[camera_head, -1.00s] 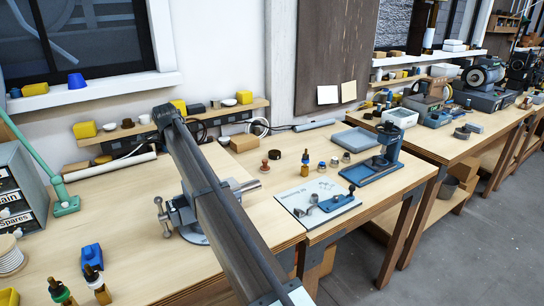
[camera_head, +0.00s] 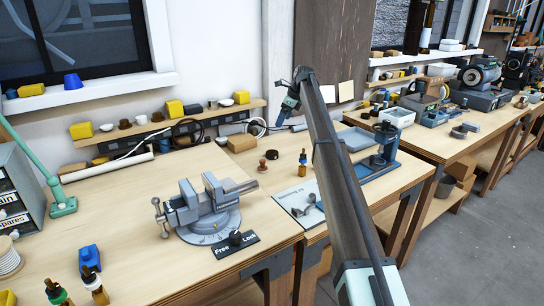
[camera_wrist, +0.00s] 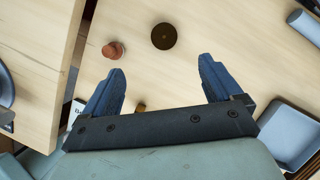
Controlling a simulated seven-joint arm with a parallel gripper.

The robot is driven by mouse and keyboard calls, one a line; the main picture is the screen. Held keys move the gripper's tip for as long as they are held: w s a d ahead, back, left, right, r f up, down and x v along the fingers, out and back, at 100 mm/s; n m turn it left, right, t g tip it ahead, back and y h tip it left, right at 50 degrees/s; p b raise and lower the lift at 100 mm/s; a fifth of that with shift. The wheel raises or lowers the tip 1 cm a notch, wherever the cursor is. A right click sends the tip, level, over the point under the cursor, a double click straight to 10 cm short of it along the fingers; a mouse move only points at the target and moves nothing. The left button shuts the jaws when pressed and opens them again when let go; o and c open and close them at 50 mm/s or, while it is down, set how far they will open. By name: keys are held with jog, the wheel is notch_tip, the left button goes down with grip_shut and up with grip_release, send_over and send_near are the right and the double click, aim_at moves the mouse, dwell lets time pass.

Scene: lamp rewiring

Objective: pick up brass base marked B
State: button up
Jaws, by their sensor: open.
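No letter B is legible on any part, so I cannot tell which one is the brass base. In the wrist view, a dark brown round piece (camera_wrist: 164,36) lies on the bench beyond my gripper (camera_wrist: 158,82). A reddish-brown knobbed piece (camera_wrist: 113,50) lies to its left. A small brass-coloured part (camera_wrist: 140,106) shows between the fingers, mostly hidden by the gripper body. My gripper is open and empty. In the head view it (camera_head: 289,104) hangs above the back of the bench. The dark piece (camera_head: 272,154) and reddish piece (camera_head: 262,165) stand below it.
A grey-blue tray (camera_wrist: 292,138) is right of my gripper. A vise (camera_head: 208,208) stands on the left bench by a "Free/Lock" plate (camera_head: 236,243). A blue press stand (camera_head: 387,148) is at right. My arm hides some bench.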

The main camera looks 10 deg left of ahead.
send_near(273, 152)
jog(key=x, duration=0.4)
jog(key=shift+s, duration=0.4)
jog(key=shift+w+x, duration=0.15)
jog(key=shift+x, duration=1.15)
jog(key=shift+w+x, duration=0.15)
jog(key=shift+x, duration=1.1)
jog(key=c, duration=1.3)
jog(key=shift+c, duration=0.5)
jog(key=shift+r, duration=0.1)
